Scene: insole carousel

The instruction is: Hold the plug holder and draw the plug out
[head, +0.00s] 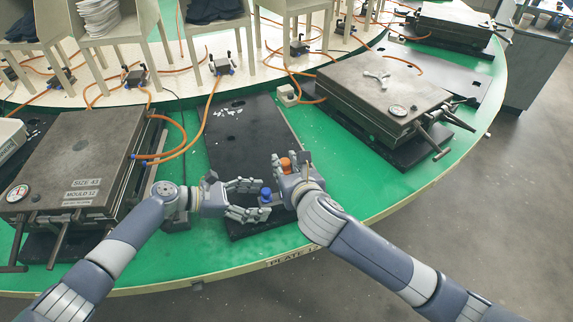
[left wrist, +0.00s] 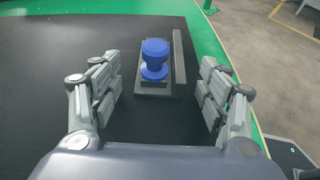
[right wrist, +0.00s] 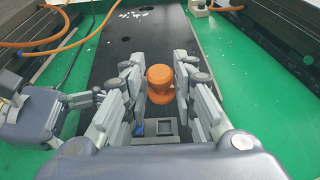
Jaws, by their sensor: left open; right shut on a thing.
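The plug holder is a dark block with a blue knob (head: 265,195) on the black plate. In the left wrist view the blue knob (left wrist: 154,60) stands upright between the spread fingers, with a gap on each side. My left gripper (head: 250,199) is open around it without touching. My right gripper (head: 284,168) is shut on the orange plug knob (right wrist: 160,84). The right wrist view shows a grey block with a square recess (right wrist: 167,131) near the fingers.
The black plate (head: 232,150) lies on the green carousel top (head: 345,188), with white scraps at its far end. A closed mould (head: 80,160) stands at left and another (head: 375,85) at right. Orange hoses (head: 206,112) run behind. The carousel's front edge is close to the grippers.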

